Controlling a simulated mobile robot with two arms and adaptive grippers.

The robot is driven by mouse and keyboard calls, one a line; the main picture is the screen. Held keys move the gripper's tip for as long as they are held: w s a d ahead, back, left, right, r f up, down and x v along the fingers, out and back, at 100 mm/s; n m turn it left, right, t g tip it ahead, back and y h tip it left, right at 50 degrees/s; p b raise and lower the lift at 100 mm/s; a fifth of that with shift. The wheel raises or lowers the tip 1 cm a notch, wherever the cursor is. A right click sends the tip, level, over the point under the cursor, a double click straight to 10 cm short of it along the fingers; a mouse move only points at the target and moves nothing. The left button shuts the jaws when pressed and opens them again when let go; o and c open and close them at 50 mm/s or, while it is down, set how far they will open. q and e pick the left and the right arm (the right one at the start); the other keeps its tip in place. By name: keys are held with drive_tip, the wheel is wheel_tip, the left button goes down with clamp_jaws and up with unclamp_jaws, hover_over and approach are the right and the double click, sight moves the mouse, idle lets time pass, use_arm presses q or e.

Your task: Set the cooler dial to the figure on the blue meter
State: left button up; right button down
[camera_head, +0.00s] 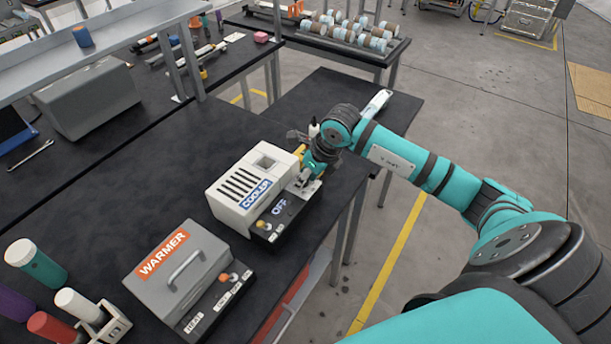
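The cooler (238,200) is a white box with dark vent slots and a blue COOLER label, standing on the black bench. My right gripper (303,182) is down at the right end of this panel, by a pale plate. It covers that part of the panel, so I cannot make out a dial there. Its fingers are too small to tell open from shut. I cannot make out a blue meter or any figure. My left gripper is out of view.
A grey warmer (180,268) with a handle and an orange-and-white knob stands left of the cooler. Several coloured cylinders are at the bottom left. A blue object (12,128) and a wrench (32,154) lie at the left.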

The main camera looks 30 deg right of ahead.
drive_tip(key=m+h+b, duration=0.1)
drive_tip(key=m+b, duration=0.1)
drive_tip(key=m, duration=0.1)
drive_tip(key=shift+a+f+t, duration=0.1)
drive_tip(key=shift+a+t, duration=0.05)
drive_tip(key=shift+t, duration=0.15)
drive_tip(key=m+h+b, duration=0.2)
drive_tip(key=m+b, duration=0.1)
drive_tip(key=m, duration=0.1)
drive_tip(key=shift+w+a+m, duration=0.1)
drive_tip(key=shift+a+m, duration=0.05)
drive_tip(key=shift+m, duration=0.25)
drive_tip(key=m+h+b, duration=0.1)
drive_tip(key=m+b, duration=0.1)
drive_tip(key=m, duration=0.1)
drive_tip(key=shift+m+g, duration=0.3)
drive_tip(key=shift+g, duration=0.1)
drive_tip(key=shift+a+m+g+h+b, duration=0.1)
drive_tip(key=shift+m+g+h+b, duration=0.55)
drive_tip(key=shift+m, duration=1.05)
drive_tip(key=shift+r, duration=0.2)
drive_tip(key=c, duration=0.9)
unclamp_jaws()
drive_tip(key=shift+c, duration=0.2)
